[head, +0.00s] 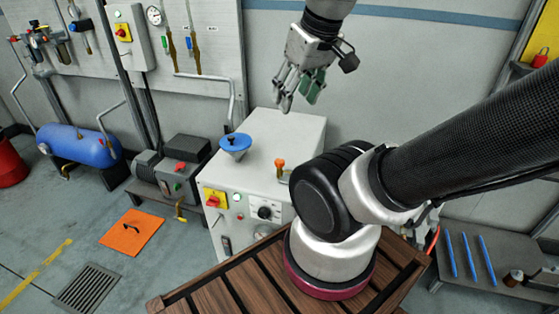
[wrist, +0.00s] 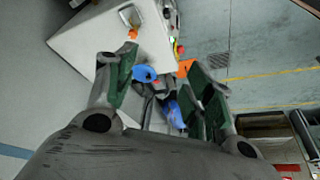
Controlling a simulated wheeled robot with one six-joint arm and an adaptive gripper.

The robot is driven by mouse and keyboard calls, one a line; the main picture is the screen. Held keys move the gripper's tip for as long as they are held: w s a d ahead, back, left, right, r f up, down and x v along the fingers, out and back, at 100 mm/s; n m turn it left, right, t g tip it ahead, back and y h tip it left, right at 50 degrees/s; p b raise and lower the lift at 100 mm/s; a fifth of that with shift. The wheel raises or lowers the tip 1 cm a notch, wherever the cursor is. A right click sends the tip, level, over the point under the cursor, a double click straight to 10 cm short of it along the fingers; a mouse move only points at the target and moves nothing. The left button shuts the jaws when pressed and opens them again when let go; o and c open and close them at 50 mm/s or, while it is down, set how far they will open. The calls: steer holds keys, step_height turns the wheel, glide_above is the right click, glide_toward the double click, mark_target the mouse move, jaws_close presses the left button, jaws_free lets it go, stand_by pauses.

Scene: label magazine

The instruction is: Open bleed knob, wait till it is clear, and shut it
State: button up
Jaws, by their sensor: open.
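A small orange knob (head: 280,163) stands on the top of a white cabinet (head: 290,130), and it also shows in the wrist view (wrist: 132,34). It looks like the bleed knob, but no label is readable. A clear dish-like vessel (wrist: 130,16) sits right beside it; in the head view my arm partly covers that spot. A blue funnel (head: 235,143) stands on the same top, left of the knob. My gripper (head: 298,94) is open and empty, in the air above the cabinet's back edge, well apart from the knob.
The cabinet front carries a red switch on a yellow plate (head: 214,200) and a black dial (head: 264,212). A blue tank (head: 80,145) and a grey motor unit (head: 170,172) stand to the left. An orange mat (head: 131,232) lies on the floor.

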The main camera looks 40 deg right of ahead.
steer(key=m+g, duration=0.5)
steer(key=m, duration=0.7)
glide_above(280, 161)
steer(key=f, duration=2.4)
steer(key=shift+s+a, duration=0.15)
steer(key=shift+s, duration=0.1)
steer(key=shift+w+m+t, duration=0.25)
steer(key=shift+m+t, duration=0.15)
steer(key=shift+w+f+m, duration=0.1)
steer(key=shift+f+m, duration=0.05)
steer(key=shift+m, duration=0.15)
step_height(280, 161, down, 7)
steer(key=shift+f, duration=0.2)
